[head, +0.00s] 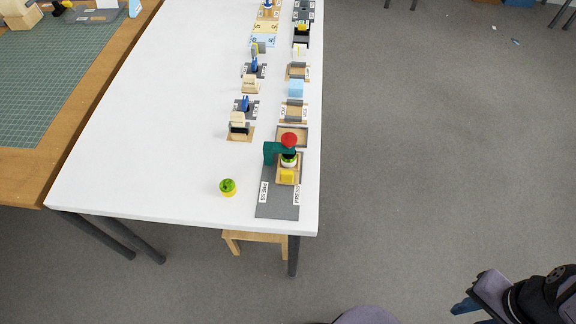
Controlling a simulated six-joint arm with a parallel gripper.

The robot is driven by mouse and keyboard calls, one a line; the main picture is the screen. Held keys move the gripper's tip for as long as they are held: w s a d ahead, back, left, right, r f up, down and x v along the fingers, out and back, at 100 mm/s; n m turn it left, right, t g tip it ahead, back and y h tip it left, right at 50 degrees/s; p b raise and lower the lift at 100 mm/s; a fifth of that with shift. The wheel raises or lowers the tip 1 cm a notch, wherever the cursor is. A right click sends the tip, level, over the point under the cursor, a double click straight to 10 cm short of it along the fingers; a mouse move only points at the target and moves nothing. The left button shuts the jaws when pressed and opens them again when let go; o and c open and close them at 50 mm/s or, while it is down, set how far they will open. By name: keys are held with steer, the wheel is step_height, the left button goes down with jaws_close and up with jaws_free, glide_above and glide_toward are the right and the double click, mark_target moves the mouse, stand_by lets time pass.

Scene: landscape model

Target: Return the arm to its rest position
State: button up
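My gripper and arm do not show in the head view. The long white table (150,150) carries small model stations in two rows along its right side. At its near right end stands a press station with a dark grey base (278,204) labelled PRESS, a green frame (270,152), a red knob (289,139) and a yellow block (287,176). A green and yellow round piece (228,187) sits apart on the table, left of the press.
The left half of the white table is clear. A wooden table with a green cutting mat (45,90) stands at left. A wooden stool (255,240) is partly under the near edge. A chair with a black item (545,300) stands at bottom right. Grey floor lies right.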

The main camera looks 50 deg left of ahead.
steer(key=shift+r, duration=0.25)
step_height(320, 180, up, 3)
steer(key=p, duration=0.2)
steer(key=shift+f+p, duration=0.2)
steer(key=shift+p, duration=0.2)
stand_by(0.9)
